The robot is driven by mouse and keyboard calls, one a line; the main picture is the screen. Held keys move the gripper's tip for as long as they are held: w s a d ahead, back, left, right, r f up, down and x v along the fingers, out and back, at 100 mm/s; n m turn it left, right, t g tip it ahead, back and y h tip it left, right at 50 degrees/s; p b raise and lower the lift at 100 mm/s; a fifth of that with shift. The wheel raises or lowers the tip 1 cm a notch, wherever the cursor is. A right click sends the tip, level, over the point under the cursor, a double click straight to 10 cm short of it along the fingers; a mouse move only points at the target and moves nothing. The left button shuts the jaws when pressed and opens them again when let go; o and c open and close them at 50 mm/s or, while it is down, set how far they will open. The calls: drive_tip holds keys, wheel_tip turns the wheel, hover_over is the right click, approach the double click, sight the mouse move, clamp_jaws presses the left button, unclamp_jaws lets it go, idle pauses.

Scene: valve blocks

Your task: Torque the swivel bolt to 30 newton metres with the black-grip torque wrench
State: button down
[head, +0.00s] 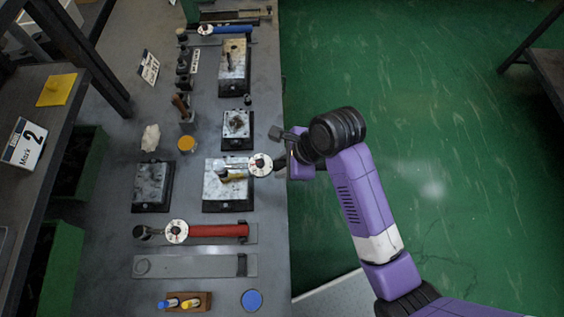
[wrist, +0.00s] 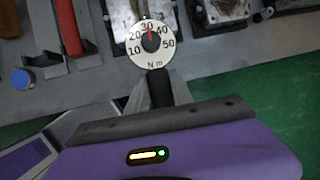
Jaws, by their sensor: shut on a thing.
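The torque wrench's white dial (head: 260,164) is over the right edge of a valve block (head: 213,193). Its far end reaches a yellowish brass fitting (head: 232,177) on that block; whether it is seated on the bolt is too small to tell. In the wrist view the dial (wrist: 138,58) reads 10 to 50 N m, and its red needle points up at about 30. My gripper (head: 283,165) is shut on the black grip (wrist: 160,90), just off the bench's right edge. The bolt itself is hidden.
A red-grip wrench (head: 215,231) lies in a holder in front of the block, and a blue-grip one (head: 232,29) at the far end. Other valve blocks (head: 151,185) (head: 237,124) stand close by. The green floor (head: 450,120) right of the bench is clear.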

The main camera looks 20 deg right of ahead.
drive_tip(key=shift+f, duration=0.5)
idle(0.4)
drive_tip(key=shift+s+a+r+m+p, duration=0.1)
drive_tip(key=shift+s+a+m+p, duration=0.25)
drive_tip(key=shift+s, duration=0.2)
drive_tip(key=shift+s+a+m+t+h, duration=0.2)
drive_tip(key=shift+s+m+t+h, duration=0.1)
drive_tip(key=shift+s+m, duration=0.3)
drive_tip(key=shift+a, duration=0.1)
drive_tip(key=shift+s+a+m+h, duration=0.3)
drive_tip(key=shift+s+a+m, duration=0.3)
drive_tip(key=shift+s+m, duration=0.35)
drive_tip(key=shift+s+a+m+t+h, duration=0.4)
drive_tip(key=shift+s+a+m, duration=0.5)
drive_tip(key=shift+s, duration=0.05)
